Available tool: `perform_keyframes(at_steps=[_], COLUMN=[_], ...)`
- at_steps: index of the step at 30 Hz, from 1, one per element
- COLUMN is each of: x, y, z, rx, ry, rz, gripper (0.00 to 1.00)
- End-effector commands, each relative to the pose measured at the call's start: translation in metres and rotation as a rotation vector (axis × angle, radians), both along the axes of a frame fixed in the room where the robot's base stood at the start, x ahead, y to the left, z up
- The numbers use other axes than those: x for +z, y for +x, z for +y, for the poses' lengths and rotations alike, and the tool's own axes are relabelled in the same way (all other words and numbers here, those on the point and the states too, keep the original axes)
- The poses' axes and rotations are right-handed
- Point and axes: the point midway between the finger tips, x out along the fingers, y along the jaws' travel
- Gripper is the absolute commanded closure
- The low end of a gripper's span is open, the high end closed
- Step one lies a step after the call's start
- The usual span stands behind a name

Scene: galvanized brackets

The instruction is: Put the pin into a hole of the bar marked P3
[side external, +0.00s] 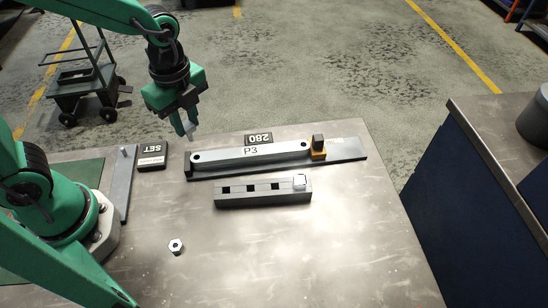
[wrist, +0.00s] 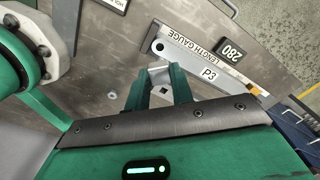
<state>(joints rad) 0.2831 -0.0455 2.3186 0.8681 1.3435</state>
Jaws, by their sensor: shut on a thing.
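The grey bar marked P3 (side external: 250,153) lies on the length gauge on the bench, with a round hole near each end. In the wrist view the bar (wrist: 190,62) runs off to the right, its near-end hole just beyond my fingers. My gripper (side external: 187,128) is above the bench, up and left of the bar's left end, apart from it. It is shut on a small pale piece, taken as the pin (wrist: 158,70), which shows between the fingers (wrist: 157,84) in the wrist view. Most of the pin is hidden by the fingers.
A dark block (side external: 262,198) with square sockets lies in front of the gauge (side external: 345,150), a pale piece (side external: 300,182) at its right end. A hex nut (side external: 176,246) lies front left. Plates marked 280 (side external: 258,139) and SET (side external: 151,160) stand nearby. The bench's front right is clear.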

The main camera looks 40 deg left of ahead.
Motion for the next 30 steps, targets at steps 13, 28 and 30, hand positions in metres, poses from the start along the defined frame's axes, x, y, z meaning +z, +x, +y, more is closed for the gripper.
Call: perform_keyframes(at_steps=[13, 28, 30], x=[-0.019, -0.048, -0.049], y=[-0.001, 0.000, 0.000], z=[0.000, 0.000, 0.000], rx=[-0.002, -0.002, -0.002], ry=[0.001, 0.000, 0.000], rz=[0.003, 0.002, 0.001], gripper=[1.00, 1.00, 1.00])
